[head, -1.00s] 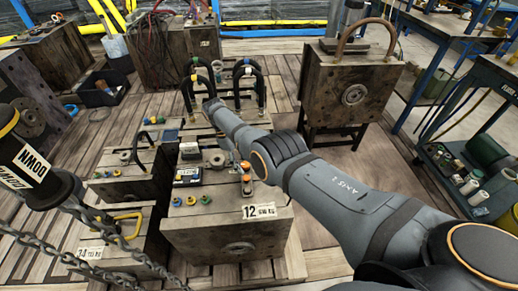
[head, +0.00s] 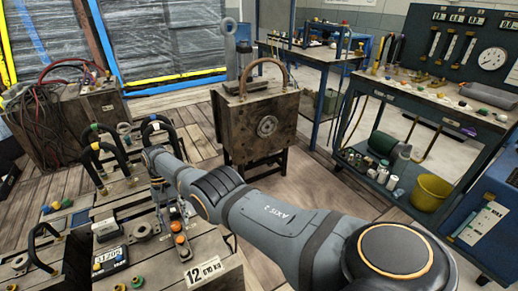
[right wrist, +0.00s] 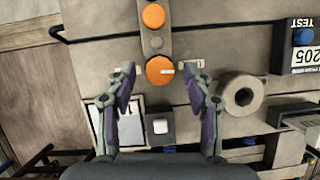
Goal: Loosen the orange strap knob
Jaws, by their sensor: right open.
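Two orange knobs sit in line on a metal strap on top of the mould block (head: 222,260) labelled 12. In the right wrist view the nearer orange knob (right wrist: 160,70) has a white pointer mark and lies between the tips of my right gripper (right wrist: 163,80), which is open with a gap on both sides. The other orange knob (right wrist: 154,16) is farther up the strap, outside the jaws. In the head view the knobs (head: 182,240) show just below my right gripper (head: 165,196), partly hidden by it. My left gripper is not in view.
Black lifting handles (head: 103,155) rise beyond the block. A mould with a curved handle (head: 255,125) stands behind, and a trolley (head: 405,120) at the right.

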